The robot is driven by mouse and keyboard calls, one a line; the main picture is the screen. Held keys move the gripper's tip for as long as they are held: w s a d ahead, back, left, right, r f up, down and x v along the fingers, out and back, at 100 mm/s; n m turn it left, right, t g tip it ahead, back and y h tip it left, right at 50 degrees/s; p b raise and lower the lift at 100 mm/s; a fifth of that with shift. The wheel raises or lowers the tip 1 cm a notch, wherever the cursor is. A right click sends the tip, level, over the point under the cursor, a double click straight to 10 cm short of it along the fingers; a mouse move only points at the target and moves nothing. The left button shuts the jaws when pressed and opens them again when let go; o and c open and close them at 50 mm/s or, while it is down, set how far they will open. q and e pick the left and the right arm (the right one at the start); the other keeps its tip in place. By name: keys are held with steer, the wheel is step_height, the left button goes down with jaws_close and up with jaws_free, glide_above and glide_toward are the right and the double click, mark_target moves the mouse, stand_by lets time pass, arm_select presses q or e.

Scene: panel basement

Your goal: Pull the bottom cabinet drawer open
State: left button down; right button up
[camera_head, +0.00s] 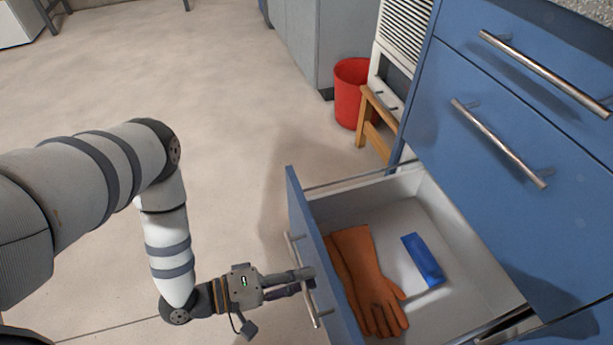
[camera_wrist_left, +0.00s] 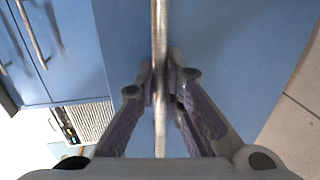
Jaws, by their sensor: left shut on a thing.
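The bottom drawer (camera_head: 330,285) of the blue cabinet is pulled out, and its pale interior shows in the head view. Its metal bar handle (camera_head: 297,262) is on the blue front panel. My left gripper (camera_head: 308,280) is shut on this handle. In the left wrist view, the fingers (camera_wrist_left: 162,85) close on both sides of the handle bar (camera_wrist_left: 159,30), in front of the blue drawer front (camera_wrist_left: 225,60). My right gripper is not in view.
Orange gloves (camera_head: 362,275) and a blue box (camera_head: 423,260) lie in the drawer. Two upper drawers with bar handles (camera_head: 500,143) are shut. The floor (camera_head: 235,130) at left is clear.

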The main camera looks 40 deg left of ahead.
arm_select(q)
steer(key=c, duration=1.7)
jaws_free()
steer(key=v, duration=1.2)
